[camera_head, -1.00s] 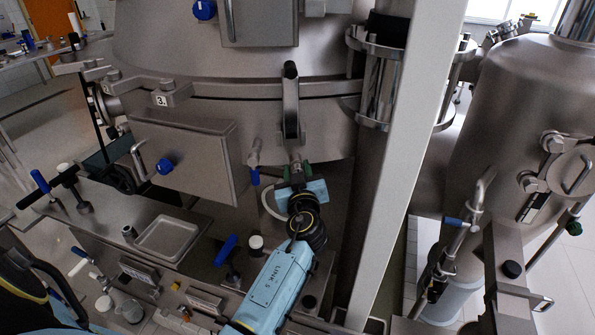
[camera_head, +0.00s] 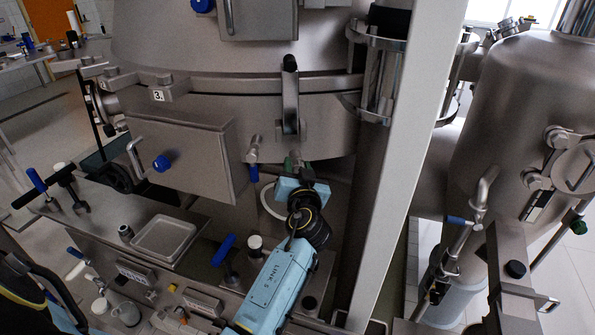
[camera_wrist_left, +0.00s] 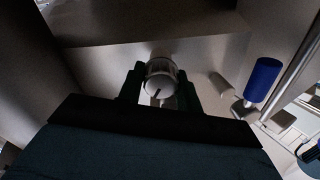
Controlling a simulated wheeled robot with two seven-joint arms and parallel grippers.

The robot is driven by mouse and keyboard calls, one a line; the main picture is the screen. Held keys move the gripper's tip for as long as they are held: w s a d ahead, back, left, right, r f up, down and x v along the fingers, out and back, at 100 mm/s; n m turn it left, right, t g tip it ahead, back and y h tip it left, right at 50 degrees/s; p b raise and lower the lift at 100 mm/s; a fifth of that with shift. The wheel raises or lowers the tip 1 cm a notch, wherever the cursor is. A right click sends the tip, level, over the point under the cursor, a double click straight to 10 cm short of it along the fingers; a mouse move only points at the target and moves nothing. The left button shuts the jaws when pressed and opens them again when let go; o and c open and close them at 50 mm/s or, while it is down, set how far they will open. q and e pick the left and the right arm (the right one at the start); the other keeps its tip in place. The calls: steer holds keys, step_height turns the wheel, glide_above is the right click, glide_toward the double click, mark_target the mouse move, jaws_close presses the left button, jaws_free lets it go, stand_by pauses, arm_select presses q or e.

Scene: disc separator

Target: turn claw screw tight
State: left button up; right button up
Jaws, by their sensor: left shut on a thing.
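The metal claw (camera_head: 290,100) is an upright bar with a dark rounded top. It sits across the rim joint of the large steel separator vessel (camera_head: 220,40). My left gripper (camera_head: 294,163) is below the claw's lower end, under the vessel's edge. In the left wrist view, its two green-dark fingers (camera_wrist_left: 161,82) are on either side of the round metal end of the claw screw (camera_wrist_left: 160,76), shut on it. A dark slot shows on the screw's face. In the head view the screw is mostly hidden by the gripper. My right gripper is not in view.
A steel box (camera_head: 185,160) with a blue knob projects left of the gripper. A small valve with a blue handle (camera_head: 253,173) is close beside it and shows in the left wrist view (camera_wrist_left: 262,80). A pale sloping post (camera_head: 405,160) stands to the right.

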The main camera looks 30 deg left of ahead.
arm_select(q)
steer(key=m, duration=0.6)
steer(key=shift+m, duration=0.3)
steer(key=m+p, duration=0.1)
steer(key=m, duration=0.2)
steer(key=shift+m, duration=0.3)
steer(key=m+p, duration=0.1)
steer(key=m, duration=0.2)
steer(key=shift+f+m+p, duration=0.1)
steer(key=shift+m+p, duration=0.2)
steer(key=shift+p, duration=0.05)
steer(key=m+p, duration=0.2)
steer(key=m, duration=0.2)
steer(key=shift+d+m, duration=0.1)
steer(key=shift+m, duration=0.2)
steer(key=m+p, duration=0.2)
steer(key=m, duration=0.1)
steer(key=shift+f+m, duration=0.1)
steer(key=shift+m, duration=0.2)
steer(key=m, duration=0.3)
steer(key=shift+f+m, duration=0.1)
steer(key=shift+m, duration=0.2)
steer(key=shift+m+p, duration=0.3)
steer(key=shift+m, duration=1.7)
